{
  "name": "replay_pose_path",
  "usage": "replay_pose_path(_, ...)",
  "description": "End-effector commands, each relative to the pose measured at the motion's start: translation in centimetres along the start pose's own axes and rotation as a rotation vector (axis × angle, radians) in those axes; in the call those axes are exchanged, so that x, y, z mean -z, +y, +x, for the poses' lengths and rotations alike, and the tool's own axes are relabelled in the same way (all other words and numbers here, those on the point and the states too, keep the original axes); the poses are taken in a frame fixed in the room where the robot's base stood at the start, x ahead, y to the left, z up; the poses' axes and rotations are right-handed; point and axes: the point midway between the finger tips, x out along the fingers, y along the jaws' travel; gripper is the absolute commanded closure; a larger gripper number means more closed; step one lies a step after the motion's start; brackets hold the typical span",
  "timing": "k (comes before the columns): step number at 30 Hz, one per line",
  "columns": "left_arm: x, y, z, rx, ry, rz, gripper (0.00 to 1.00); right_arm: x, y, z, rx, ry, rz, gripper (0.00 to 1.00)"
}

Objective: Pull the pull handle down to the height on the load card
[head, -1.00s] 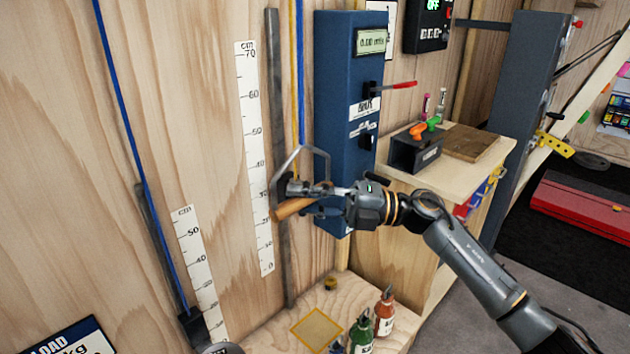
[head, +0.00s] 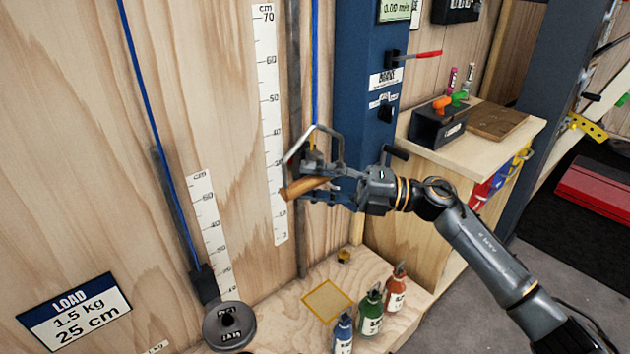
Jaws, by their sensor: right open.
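The pull handle has an orange wooden grip (head: 306,188) under a bent grey metal bow, hung on a blue rope beside the long cm scale (head: 268,100). The grip's left end overlaps the scale's low part; the exact reading is unclear. My right gripper (head: 318,181) is open, with its fingers around the grip; whether they touch it is unclear. The load card (head: 74,312) at lower left reads 1.5 kg, 25 cm. A round grey weight (head: 229,327) hangs on the left blue rope (head: 150,100) beside a shorter scale (head: 210,230). My left gripper is out of view.
A blue column (head: 362,110) with a red lever (head: 420,55) and a dark knob stands behind my right gripper. Several bottles (head: 370,308) and a yellow-edged square (head: 327,300) are on the wooden ledge below. A wooden bench (head: 480,145) stands at right.

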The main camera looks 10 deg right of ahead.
Motion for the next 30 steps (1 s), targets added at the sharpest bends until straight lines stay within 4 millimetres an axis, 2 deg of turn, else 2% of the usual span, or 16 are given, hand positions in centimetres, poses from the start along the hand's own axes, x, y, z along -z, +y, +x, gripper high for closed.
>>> replay_pose_path(4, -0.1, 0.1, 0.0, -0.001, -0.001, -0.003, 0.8, -0.1, 0.1, -0.4, -0.001, -0.002, -0.001, 0.53)
replay_pose_path(7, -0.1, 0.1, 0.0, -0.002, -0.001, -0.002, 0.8, -0.1, 0.1, -1.6, -0.001, -0.004, 0.0, 0.53)
replay_pose_path(15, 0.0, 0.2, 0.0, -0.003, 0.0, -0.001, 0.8, -0.1, 0.0, -7.4, 0.002, -0.004, 0.0, 0.53)
replay_pose_path(21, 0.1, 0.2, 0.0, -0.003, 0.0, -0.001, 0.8, -0.1, -0.1, -10.7, 0.002, -0.003, 0.001, 0.53)
replay_pose_path(25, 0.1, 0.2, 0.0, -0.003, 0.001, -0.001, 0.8, 0.0, -0.1, -11.8, 0.001, -0.001, 0.002, 0.53)
replay_pose_path(30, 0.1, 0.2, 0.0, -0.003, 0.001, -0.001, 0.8, 0.0, -0.1, -12.1, 0.0, 0.0, 0.0, 0.53)
